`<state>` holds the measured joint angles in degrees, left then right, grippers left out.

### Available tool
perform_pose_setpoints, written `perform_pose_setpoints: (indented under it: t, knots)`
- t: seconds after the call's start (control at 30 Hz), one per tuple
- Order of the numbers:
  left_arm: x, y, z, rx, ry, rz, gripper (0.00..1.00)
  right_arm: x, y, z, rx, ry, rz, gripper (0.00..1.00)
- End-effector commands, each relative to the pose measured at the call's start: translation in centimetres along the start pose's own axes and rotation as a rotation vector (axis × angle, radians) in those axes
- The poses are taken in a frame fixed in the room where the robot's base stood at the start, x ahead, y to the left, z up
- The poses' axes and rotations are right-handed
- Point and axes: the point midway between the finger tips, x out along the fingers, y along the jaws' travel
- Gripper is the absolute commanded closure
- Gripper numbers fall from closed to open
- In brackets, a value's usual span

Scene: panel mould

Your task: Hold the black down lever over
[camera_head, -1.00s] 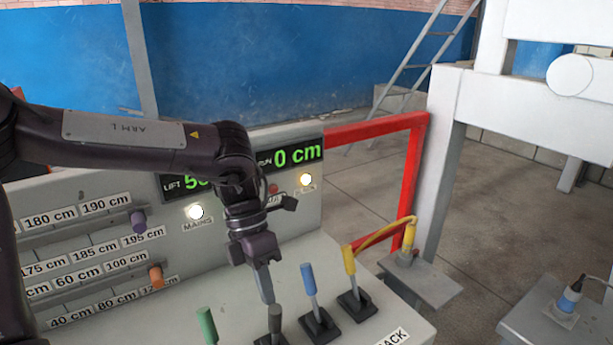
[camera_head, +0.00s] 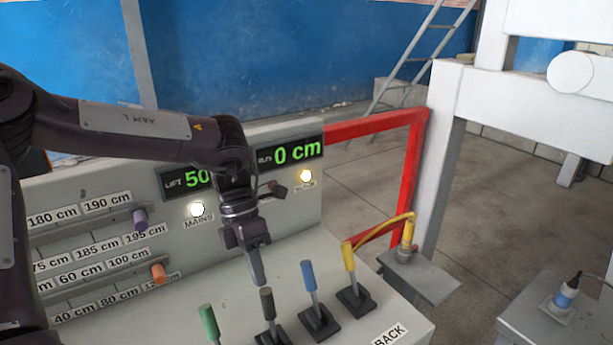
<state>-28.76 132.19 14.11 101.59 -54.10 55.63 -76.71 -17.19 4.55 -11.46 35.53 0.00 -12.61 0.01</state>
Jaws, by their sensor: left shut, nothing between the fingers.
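The black lever (camera_head: 268,305) stands on the sloping desk of the control panel, between the green lever (camera_head: 209,322) and the blue lever (camera_head: 310,280). Its dark handle looks roughly upright. My left gripper (camera_head: 260,277) is shut and empty, pointing down just above and behind the black lever's top. Whether its fingertips touch the handle I cannot tell, but a small gap seems to show. My right gripper is not in view.
A yellow lever (camera_head: 348,262) stands right of the blue one. The panel's upright face carries a display (camera_head: 297,151) reading 0 cm, lit lamps (camera_head: 197,209) and peg rows. A red frame (camera_head: 410,170) and white machine post (camera_head: 440,150) stand beyond.

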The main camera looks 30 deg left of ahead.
Motion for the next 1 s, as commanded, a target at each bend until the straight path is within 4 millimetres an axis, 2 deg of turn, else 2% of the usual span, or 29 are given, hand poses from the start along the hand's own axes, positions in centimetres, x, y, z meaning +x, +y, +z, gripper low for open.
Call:
perform_pose_setpoints:
  t: [0.53, 1.0]
  knots:
    - [-0.8, 0.5, 0.0, 0.001, 0.001, 0.000, 1.00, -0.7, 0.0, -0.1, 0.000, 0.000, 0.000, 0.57]
    - [-5.4, 0.4, 0.0, 0.001, 0.001, 0.002, 1.00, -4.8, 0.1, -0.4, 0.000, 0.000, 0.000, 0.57]
